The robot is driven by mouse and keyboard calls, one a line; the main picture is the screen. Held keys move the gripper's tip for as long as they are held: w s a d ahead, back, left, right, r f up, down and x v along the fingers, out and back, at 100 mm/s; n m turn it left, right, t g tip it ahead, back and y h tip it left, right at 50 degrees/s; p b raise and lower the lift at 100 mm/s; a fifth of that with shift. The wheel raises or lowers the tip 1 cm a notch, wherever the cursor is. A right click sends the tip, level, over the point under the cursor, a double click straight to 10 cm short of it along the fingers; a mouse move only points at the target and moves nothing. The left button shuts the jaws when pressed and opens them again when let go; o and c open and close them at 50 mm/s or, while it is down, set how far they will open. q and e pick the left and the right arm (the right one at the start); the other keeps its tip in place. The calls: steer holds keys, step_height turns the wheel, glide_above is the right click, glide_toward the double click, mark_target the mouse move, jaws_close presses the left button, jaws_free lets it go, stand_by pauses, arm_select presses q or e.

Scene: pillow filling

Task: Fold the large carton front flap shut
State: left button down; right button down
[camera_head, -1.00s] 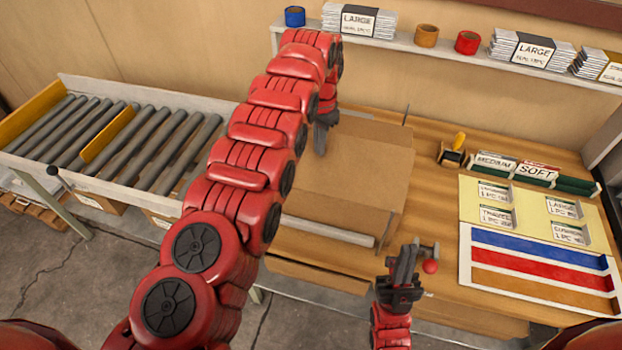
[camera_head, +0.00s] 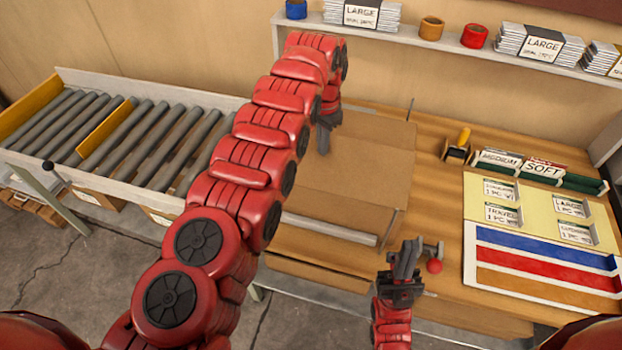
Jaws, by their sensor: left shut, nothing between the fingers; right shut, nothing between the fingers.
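The large brown carton (camera_head: 365,165) stands on the wooden bench in the middle of the head view. Its upper panel lies roughly flat, and a front panel (camera_head: 345,207) slopes down below it. Which panel is the front flap is hard to tell. My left gripper (camera_head: 324,146) points down at the carton's upper panel, towards its back left; I cannot tell if it touches. It is shut and empty. My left arm hides the carton's left side. My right gripper (camera_head: 405,253) is shut and empty, in front of the carton's right front corner and apart from it.
A roller conveyor (camera_head: 130,140) is at the left. A shelf (camera_head: 400,42) with tape rolls and label stacks runs along the back. Label trays (camera_head: 540,262) fill the bench's right side.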

arm_select(q)
steer(key=shift+f+b, duration=1)
steer(key=shift+f, duration=0.6)
steer(key=shift+r, duration=0.1)
step_height(320, 180, up, 9)
steer(key=p, duration=0.8)
